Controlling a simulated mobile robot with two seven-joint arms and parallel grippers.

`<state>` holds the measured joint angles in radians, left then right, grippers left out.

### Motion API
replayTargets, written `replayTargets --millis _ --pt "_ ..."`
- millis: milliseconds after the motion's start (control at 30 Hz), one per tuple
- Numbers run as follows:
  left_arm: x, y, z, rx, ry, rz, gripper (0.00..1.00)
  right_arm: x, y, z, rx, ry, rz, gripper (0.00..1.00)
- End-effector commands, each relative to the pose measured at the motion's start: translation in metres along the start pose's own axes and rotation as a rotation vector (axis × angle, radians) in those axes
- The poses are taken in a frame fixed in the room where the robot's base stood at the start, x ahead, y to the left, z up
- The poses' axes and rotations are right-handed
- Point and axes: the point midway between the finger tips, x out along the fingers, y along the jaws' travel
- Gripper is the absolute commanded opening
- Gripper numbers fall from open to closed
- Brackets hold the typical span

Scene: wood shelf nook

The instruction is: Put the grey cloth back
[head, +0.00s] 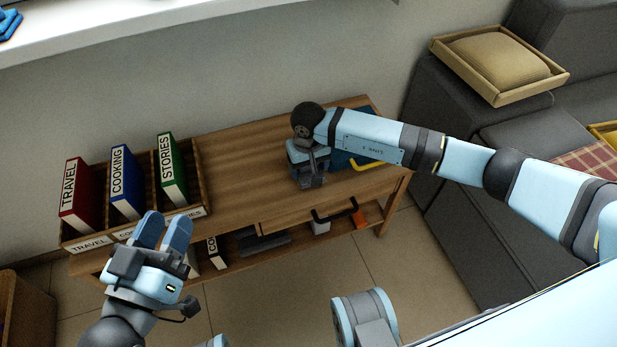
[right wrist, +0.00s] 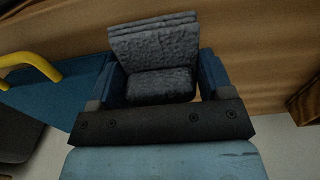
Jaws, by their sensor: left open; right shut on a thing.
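The grey cloth (right wrist: 152,45) is folded and textured, and fills the space between the blue fingers of my right gripper (right wrist: 158,82) in the right wrist view. The gripper is shut on it. In the head view my right gripper (head: 308,176) points down over the wooden table top (head: 245,165), near its middle; the cloth is mostly hidden there by the gripper. Whether the cloth touches the table top I cannot tell. My left gripper (head: 163,230) is open and empty, in front of the book rack at the table's left end.
A wooden rack (head: 195,212) holds red, blue and green books on the left. A blue item with a yellow handle (head: 368,163) lies right of my right gripper. A black handle (head: 335,214) sits at the table front. The lower shelf holds an orange item (head: 361,216) and others.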

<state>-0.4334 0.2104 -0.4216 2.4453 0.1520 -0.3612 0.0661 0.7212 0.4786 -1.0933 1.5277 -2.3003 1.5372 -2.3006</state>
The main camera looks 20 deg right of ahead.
Motion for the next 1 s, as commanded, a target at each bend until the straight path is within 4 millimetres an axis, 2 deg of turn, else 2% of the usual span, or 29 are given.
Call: replayTargets --millis 267,700,733,800,833,1000 --pt "0.0 -0.003 0.02 -0.001 -0.059 0.005 0.43 0.04 -0.001 0.001 0.001 -0.004 -0.001 0.51" --pt "0.0 -0.004 0.025 -0.003 -0.079 0.007 0.43 0.045 0.0 0.0 0.0 -0.001 0.0 0.51" --pt "0.0 -0.003 0.025 -0.003 -0.081 0.008 0.43 0.044 0.0 0.0 0.001 -0.001 0.0 0.78" --pt "0.0 -0.003 0.024 -0.003 -0.08 0.008 0.43 0.044 0.0 0.0 0.001 -0.001 0.0 0.94" --pt "0.0 -0.003 0.024 -0.003 -0.08 0.008 0.43 0.044 0.0 0.0 0.001 -0.001 0.0 0.99" --pt "0.0 -0.003 0.024 -0.003 -0.08 0.008 0.43 0.044 0.0 0.0 0.001 -0.001 0.0 0.99"
